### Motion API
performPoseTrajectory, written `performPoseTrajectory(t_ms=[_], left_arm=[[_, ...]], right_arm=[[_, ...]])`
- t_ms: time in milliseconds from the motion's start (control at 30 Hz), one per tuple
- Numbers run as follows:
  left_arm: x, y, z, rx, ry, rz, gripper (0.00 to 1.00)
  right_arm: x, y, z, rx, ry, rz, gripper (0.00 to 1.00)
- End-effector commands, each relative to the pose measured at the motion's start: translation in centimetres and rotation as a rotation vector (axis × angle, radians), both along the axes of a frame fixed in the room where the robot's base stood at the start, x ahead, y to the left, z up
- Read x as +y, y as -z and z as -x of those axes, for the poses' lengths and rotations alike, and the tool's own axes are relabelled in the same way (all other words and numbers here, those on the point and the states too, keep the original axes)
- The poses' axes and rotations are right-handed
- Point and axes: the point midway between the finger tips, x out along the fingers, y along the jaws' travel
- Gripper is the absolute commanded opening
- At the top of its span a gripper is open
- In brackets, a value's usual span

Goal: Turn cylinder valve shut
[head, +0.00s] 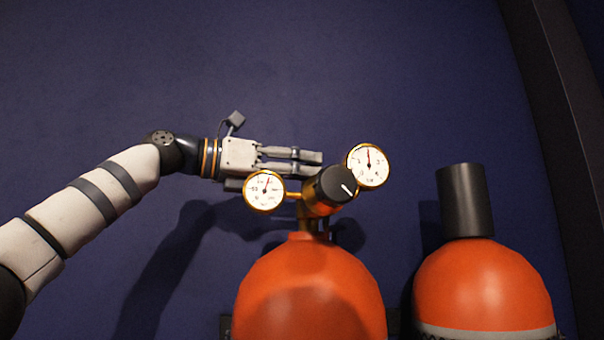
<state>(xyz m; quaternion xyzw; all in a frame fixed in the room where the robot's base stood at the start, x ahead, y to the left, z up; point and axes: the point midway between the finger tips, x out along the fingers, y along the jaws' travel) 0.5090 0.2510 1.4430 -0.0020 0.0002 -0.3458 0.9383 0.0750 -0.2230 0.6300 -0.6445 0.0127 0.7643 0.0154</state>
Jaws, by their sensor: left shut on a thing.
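An orange cylinder (310,285) stands upright at the centre bottom, with a brass valve fitting on its top. A black valve knob (335,184) with a white pointer line faces me there. A left gauge (265,191) and a right gauge (369,165) with white dials flank the knob. My left gripper (312,165) reaches in from the left above the left gauge. It is shut on the cylinder valve, with its fingertips at the knob's upper left; the exact contact is partly hidden. My right gripper is not in view.
A second orange cylinder (483,288) with a tall black cap (465,200) stands at the right, apart from the first. A dark blue wall (250,60) lies behind. A dark frame (565,130) edges the right side. The space above the gauges is clear.

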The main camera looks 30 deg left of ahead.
Motion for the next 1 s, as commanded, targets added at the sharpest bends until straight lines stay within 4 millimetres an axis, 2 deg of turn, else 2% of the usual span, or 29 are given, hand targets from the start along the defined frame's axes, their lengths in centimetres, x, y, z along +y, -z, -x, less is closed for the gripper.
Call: performPoseTrajectory(t_ms=[200,467,500,567,600,867,1000], left_arm=[[0.1,-0.1,0.0,-0.002,0.075,-0.002,0.16],[0.1,0.0,0.1,-0.004,0.078,-0.004,0.16],[0.1,0.0,0.1,-0.003,0.078,-0.004,0.48],[0.1,0.0,0.1,-0.002,0.077,-0.004,0.62],[0.1,0.0,0.1,-0.002,0.077,-0.004,0.64],[0.1,0.0,0.1,-0.002,0.076,-0.002,0.64],[1.5,-0.1,1.3,-0.004,0.074,0.000,0.64]], right_arm=[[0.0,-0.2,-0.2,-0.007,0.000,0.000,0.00],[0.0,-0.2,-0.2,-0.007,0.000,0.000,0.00],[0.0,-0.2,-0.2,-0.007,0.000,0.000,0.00],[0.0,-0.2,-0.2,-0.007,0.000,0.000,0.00],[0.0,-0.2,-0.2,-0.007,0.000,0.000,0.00],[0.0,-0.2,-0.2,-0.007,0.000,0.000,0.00],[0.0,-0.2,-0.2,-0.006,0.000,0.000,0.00]])
